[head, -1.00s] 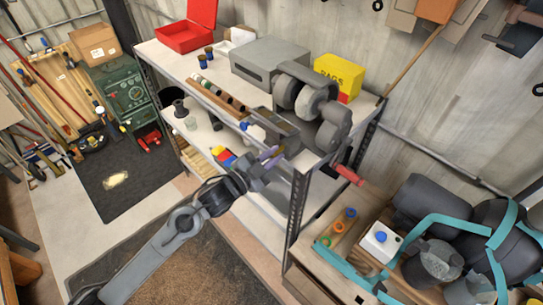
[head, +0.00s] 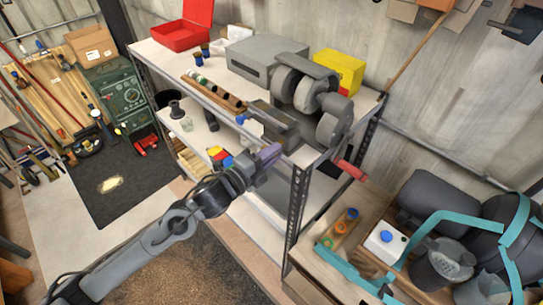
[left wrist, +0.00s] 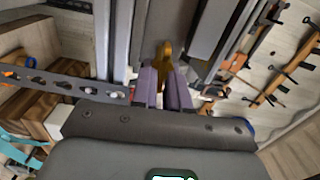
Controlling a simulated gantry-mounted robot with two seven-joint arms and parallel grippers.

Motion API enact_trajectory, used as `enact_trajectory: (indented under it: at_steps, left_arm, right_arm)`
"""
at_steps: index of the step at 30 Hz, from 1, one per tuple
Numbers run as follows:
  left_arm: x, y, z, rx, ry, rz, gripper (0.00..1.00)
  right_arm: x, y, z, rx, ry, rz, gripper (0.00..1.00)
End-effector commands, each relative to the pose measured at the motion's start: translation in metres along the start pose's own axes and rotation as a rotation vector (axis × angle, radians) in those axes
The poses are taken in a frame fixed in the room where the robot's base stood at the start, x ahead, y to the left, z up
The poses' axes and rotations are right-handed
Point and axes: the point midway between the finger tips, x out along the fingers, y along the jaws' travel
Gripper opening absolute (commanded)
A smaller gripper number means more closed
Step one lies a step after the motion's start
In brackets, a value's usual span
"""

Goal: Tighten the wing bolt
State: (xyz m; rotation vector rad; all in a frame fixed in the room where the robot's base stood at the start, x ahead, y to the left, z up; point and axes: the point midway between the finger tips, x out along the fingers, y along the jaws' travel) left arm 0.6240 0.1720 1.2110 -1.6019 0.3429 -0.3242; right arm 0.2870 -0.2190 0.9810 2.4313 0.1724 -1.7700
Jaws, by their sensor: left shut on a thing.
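The brass-coloured wing bolt (left wrist: 165,62) shows in the left wrist view, between and just beyond the purple fingertips. My left gripper (left wrist: 164,88) is shut on it. In the head view my left gripper (head: 268,156) is at the front edge of the grey shelf unit, below the grey vise-like machine part (head: 278,122). The bolt itself is hidden there by the gripper and cannot be made out. My right gripper is not in view.
The shelf top holds a grey machine with rollers (head: 305,90), a yellow box (head: 340,70) and a red case (head: 183,33). A perforated steel post (head: 297,205) stands right of the gripper. A wooden bench (head: 335,265) is at lower right.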

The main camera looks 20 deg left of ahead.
Motion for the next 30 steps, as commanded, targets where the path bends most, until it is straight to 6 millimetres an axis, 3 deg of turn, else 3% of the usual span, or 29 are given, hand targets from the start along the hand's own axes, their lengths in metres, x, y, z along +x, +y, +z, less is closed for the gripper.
enact_trajectory:
  at_steps: [21,22,24,30]
  left_arm:
    - [0.0000,0.0019,0.0001,0.074,0.000,0.003,0.00]
    - [0.0000,0.0019,0.0001,0.074,0.000,0.003,0.19]
    - [0.0000,0.0019,0.0001,0.073,0.000,0.002,0.30]
    - [0.0000,0.0015,0.0000,0.073,0.000,0.001,0.32]
  right_arm:
    - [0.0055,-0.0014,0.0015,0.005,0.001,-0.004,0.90]
    - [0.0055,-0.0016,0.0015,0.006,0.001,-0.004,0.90]
    - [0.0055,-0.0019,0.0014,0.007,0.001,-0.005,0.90]
    - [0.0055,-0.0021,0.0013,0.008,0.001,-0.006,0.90]
